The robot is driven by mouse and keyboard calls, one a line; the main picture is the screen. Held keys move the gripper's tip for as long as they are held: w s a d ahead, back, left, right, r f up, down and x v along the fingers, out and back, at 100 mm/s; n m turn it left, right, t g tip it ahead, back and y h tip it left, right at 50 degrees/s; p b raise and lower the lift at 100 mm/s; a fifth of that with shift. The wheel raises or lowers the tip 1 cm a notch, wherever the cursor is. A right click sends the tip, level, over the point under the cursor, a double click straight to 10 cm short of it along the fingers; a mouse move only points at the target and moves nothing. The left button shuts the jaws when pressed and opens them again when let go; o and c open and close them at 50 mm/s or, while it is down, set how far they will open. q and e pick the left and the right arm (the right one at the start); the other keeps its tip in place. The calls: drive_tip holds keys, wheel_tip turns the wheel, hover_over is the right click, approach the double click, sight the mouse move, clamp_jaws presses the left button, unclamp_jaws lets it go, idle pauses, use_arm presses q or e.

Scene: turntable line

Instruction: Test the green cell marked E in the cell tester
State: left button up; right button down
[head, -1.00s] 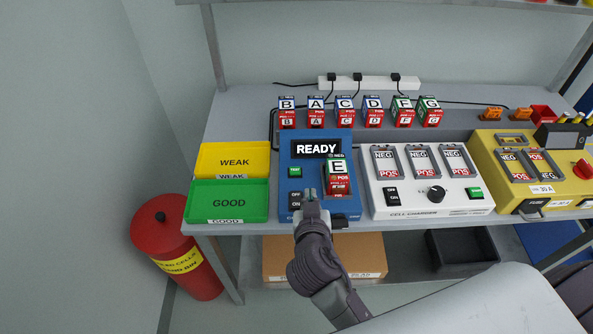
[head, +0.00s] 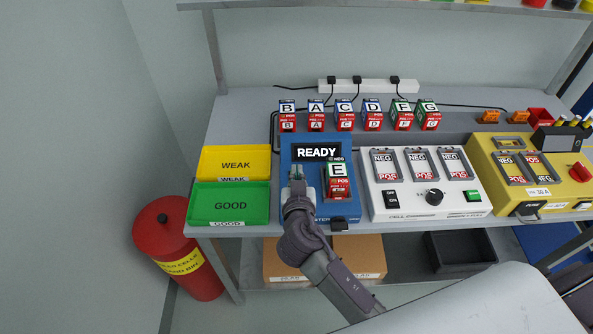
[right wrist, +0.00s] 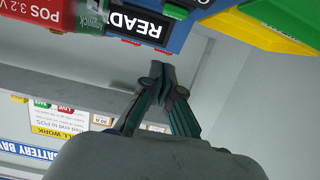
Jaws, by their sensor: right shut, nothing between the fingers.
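The green cell marked E (head: 337,181) sits in the slot at the right of the blue cell tester (head: 352,205), its red POS end toward me. The tester's display (head: 317,152) reads READY. My right gripper (head: 296,174) is shut and empty. It is over the left side of the tester, left of the cell, and covers the green TEST button's place. I cannot tell whether it touches the button. In the right wrist view the closed fingers (right wrist: 162,72) show below the READY display (right wrist: 137,20). My left gripper is not in view.
The yellow WEAK tray (head: 235,160) and green GOOD tray (head: 229,203) stand left of the tester. The white cell charger (head: 408,199) is at its right. Several cells stand in a row behind. A red bin (head: 165,222) stands on the floor at left.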

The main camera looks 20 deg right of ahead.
sight(318, 177)
drive_tip(key=x, duration=0.4)
drive_tip(key=shift+r+p, duration=0.2)
drive_tip(key=shift+p, duration=0.15)
wheel_tip(318, 177, down, 3)
drive_tip(key=shift+w+r, duration=0.1)
drive_tip(key=shift+f, duration=0.85)
